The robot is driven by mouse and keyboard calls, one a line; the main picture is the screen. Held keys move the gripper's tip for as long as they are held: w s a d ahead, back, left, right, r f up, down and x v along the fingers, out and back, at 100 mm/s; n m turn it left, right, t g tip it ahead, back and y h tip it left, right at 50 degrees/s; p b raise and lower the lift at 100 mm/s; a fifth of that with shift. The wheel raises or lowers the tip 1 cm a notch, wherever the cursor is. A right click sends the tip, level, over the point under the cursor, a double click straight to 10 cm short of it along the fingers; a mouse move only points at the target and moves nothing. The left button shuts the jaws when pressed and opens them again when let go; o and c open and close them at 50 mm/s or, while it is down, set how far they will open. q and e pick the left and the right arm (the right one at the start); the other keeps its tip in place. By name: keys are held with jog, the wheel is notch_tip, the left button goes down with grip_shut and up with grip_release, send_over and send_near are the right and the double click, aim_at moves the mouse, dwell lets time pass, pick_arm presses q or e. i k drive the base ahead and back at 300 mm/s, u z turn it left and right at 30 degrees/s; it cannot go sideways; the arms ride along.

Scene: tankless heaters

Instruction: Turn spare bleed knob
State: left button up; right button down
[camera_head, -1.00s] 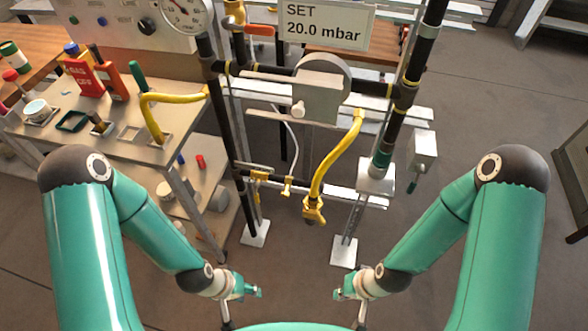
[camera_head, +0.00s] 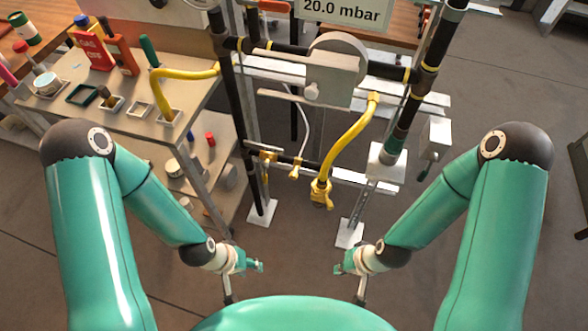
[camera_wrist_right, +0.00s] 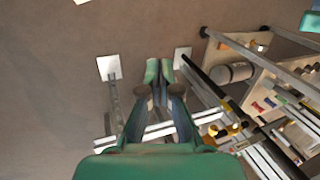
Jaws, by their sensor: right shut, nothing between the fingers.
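A pipe rig stands ahead in the head view, with a pale grey box (camera_head: 335,78) and a curved yellow hose (camera_head: 347,135) ending in a yellow fitting (camera_head: 321,194). Small yellow fittings (camera_head: 268,156) sit on its lower bar. I cannot tell which part is the spare bleed knob. My left gripper (camera_head: 257,266) hangs before the rig, apart from it; its jaw state is too small to tell. My right gripper (camera_head: 343,265) also hangs before the rig, shut and empty. Its two green fingertips show in the right wrist view (camera_wrist_right: 159,70).
A bench (camera_head: 196,103) at the left carries a red can (camera_head: 93,50), small pots and a yellow hose. White foot plates (camera_head: 262,212) of the rig stand on the floor. A small grey box (camera_head: 434,138) with a green handle is at the rig's right.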

aim_at(293, 175)
jog(key=u, duration=2.75)
jog(key=i, duration=0.1)
jog(key=z, duration=4.1)
jog(key=k, duration=1.45)
jog(key=u, duration=0.65)
jog(key=i, duration=1.05)
jog(key=u, duration=0.05)
